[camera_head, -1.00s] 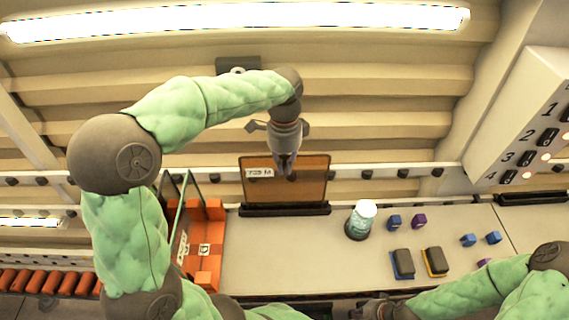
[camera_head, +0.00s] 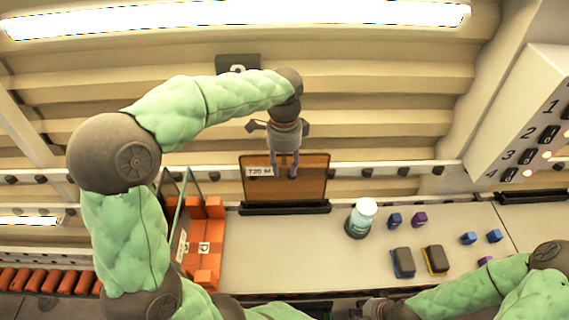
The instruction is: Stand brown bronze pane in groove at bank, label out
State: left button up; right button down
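The brown bronze pane (camera_head: 310,188) stands upright in the dark groove bar (camera_head: 285,208) at the back of the bench. Its white label (camera_head: 260,171) faces me at the upper left of the pane. My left gripper (camera_head: 283,172) is at the pane's top edge, with its two fingers spread apart in front of the upper part of the pane. It looks open and not holding the pane. My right gripper (camera_head: 376,310) is low at the bottom edge, partly cut off, and its fingers cannot be made out.
An orange rack (camera_head: 207,260) with upright panes stands at left. A jar with a white lid (camera_head: 361,218), two dark pads (camera_head: 403,262) and several small blue and purple blocks (camera_head: 468,238) lie to the right. The bench middle is clear. A numbered panel (camera_head: 530,120) is at right.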

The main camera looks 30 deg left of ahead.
pick_arm(q)
jog(key=shift+f, duration=0.1)
jog(key=r, duration=0.8)
jog(key=w+r, duration=0.1)
jog(key=r, duration=0.3)
jog(key=shift+a, duration=0.3)
dwell(0.4)
